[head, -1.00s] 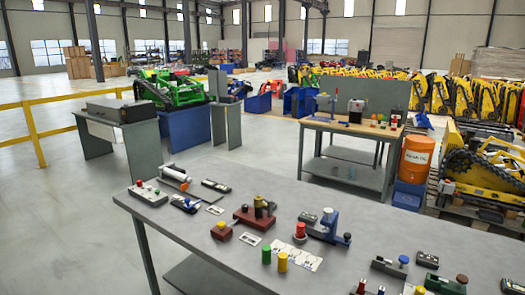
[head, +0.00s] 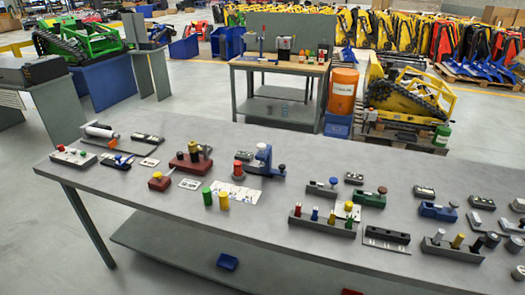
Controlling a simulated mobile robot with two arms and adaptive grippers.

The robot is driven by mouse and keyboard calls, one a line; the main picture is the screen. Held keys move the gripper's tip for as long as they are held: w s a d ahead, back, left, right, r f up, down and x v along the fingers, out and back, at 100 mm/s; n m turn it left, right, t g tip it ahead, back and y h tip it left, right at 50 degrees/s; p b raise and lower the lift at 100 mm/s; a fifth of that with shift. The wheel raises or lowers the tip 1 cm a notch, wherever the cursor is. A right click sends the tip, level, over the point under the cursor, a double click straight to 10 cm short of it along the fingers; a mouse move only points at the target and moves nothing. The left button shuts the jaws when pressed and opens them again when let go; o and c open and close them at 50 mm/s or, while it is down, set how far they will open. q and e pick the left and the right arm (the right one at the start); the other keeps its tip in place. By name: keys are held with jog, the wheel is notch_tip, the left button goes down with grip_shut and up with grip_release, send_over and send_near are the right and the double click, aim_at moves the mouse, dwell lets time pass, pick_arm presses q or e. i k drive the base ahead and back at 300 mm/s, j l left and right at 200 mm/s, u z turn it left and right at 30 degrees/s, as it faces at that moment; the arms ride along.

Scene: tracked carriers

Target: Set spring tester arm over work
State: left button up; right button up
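A long grey workbench (head: 130,185) crosses the view with several small fixtures on it. I cannot tell for certain which fixture is the spring tester. Neither of my grippers is in view.
Green (head: 206,195) and yellow (head: 223,201) cylinders stand near the front edge by a printed sheet (head: 240,192). Grey blocks with coloured pegs (head: 322,222) stand to the right. A second bench (head: 280,65) and an orange drum (head: 342,91) are behind.

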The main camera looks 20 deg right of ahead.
aim_at(267, 156)
jog(key=i+j, duration=0.35)
jog(key=i+j+z, duration=0.1)
jog(key=i+j, duration=0.2)
jog(key=j, duration=0.2)
